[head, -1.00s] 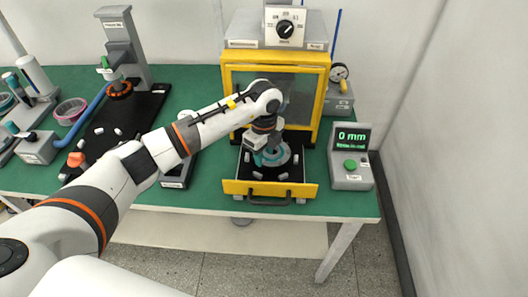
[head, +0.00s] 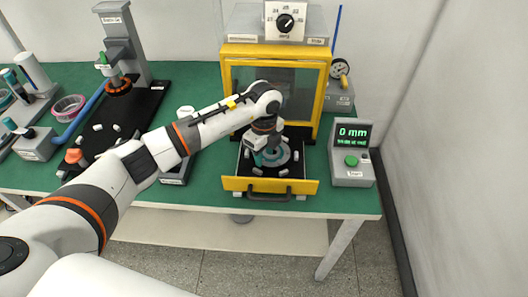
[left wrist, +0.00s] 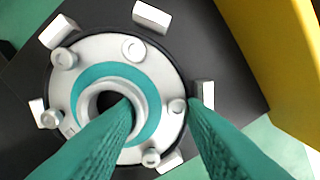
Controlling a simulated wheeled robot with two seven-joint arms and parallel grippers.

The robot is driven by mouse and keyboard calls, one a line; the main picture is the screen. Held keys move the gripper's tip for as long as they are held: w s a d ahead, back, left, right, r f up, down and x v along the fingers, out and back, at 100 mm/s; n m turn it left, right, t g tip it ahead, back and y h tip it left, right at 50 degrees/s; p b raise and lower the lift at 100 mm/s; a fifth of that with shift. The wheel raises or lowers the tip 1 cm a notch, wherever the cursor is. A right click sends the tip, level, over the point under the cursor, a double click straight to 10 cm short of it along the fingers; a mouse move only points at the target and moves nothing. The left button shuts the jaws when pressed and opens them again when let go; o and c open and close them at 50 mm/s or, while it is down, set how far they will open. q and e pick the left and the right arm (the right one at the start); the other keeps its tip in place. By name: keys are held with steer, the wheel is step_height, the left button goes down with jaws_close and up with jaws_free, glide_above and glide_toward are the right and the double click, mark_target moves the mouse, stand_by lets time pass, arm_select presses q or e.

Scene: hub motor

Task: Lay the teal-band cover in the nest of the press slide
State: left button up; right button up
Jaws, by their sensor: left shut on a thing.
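The teal-band cover (head: 290,155) is a light grey disc with a teal ring, a central hub and several posts. It also shows in the left wrist view (left wrist: 96,52), between white blocks on the black plate. My left gripper (head: 268,158) points down at it over the press slide (head: 235,186). In the left wrist view its teal fingers (left wrist: 160,106) are shut on the cover, one at the central bore and one at the outer rim. The nest's white blocks (left wrist: 152,16) surround the cover. Full seating cannot be told. My right gripper is not in view.
The yellow press frame (head: 226,90) stands right behind the slide. A control box (head: 352,165) reading 0 mm is to the right. A black fixture plate (head: 135,118) and column press stand at the left.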

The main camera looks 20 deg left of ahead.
arm_select(q)
steer(key=shift+f, duration=0.4)
stand_by(0.3)
steer(key=o, duration=0.9)
steer(key=shift+o, duration=0.8)
steer(key=shift+w+f, duration=0.15)
